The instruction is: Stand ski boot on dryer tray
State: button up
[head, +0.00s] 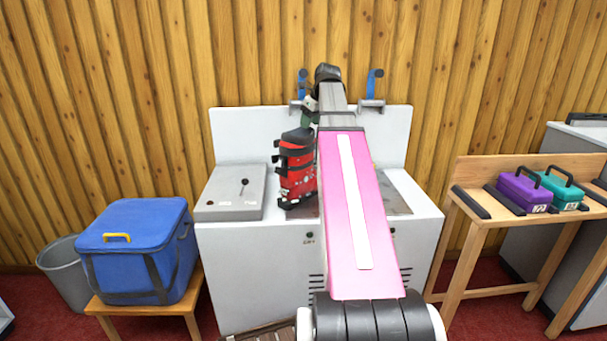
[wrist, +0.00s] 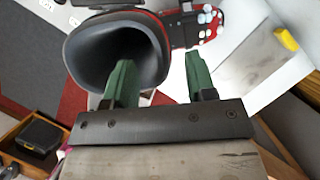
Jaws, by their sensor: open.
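A red and black ski boot (head: 297,172) stands upright on the white bench, left of my arm. In the wrist view its dark open cuff (wrist: 88,52) faces the camera. My gripper (wrist: 158,72) is open at the boot's top; its left green finger overlaps the cuff opening and the right one is outside it. In the head view my gripper (head: 308,112) is mostly hidden by my arm. A grey metal plate (head: 398,200), likely the dryer tray, lies on the bench; my arm hides much of it. I cannot tell whether the boot's sole rests on it.
Two blue-topped brackets (head: 375,82) are at the back panel. A yellow piece (wrist: 287,39) is by the plate. A blue cooler (head: 138,250) stands left; a wooden table (head: 478,222) with purple and teal cases stands right.

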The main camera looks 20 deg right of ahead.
jog(key=x, duration=0.4)
jog(key=shift+d+f, duration=0.15)
jog(key=shift+f, duration=0.05)
jog(key=shift+c, duration=0.3)
grip_shut()
dwell(0.9)
